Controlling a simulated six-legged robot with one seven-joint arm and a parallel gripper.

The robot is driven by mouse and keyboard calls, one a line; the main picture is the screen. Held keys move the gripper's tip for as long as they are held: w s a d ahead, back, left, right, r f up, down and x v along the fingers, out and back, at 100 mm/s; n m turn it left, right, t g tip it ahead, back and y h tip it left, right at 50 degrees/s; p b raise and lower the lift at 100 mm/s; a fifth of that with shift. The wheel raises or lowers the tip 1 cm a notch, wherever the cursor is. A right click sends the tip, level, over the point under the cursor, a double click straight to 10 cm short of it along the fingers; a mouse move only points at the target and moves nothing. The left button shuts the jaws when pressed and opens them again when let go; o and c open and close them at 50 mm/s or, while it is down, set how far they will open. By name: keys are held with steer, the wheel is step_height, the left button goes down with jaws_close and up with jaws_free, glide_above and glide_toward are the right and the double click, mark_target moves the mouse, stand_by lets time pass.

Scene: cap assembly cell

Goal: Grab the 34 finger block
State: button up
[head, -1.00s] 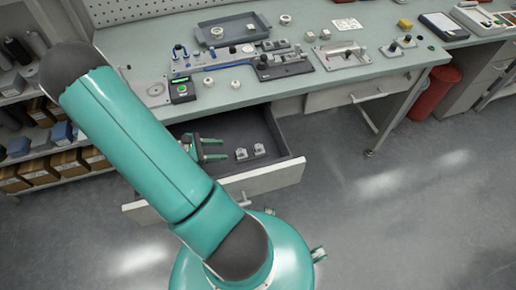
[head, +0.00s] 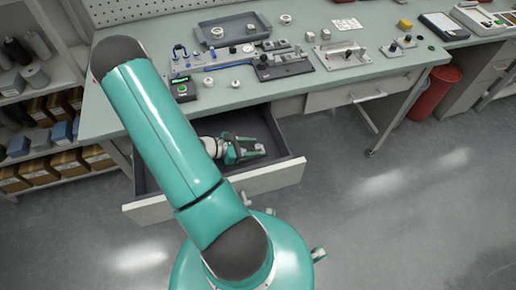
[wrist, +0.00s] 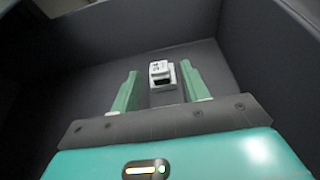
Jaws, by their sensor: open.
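A small pale block (wrist: 160,69) with dark marking on its top lies on the drawer floor in the wrist view. The marking is too blurred to read surely as 34. My gripper (wrist: 158,74) is open, with one green finger on either side of the block and visible gaps between. In the head view my gripper (head: 249,150) is low inside the open drawer and covers most of the place where the blocks lie. Whether the fingers touch the drawer floor cannot be told.
The open drawer (head: 278,178) has dark walls around my gripper. The workbench (head: 225,97) above it carries fixtures, a dark tray (head: 234,27) and small parts. A shelf with boxes stands at the left.

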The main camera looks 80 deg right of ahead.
jaws_close()
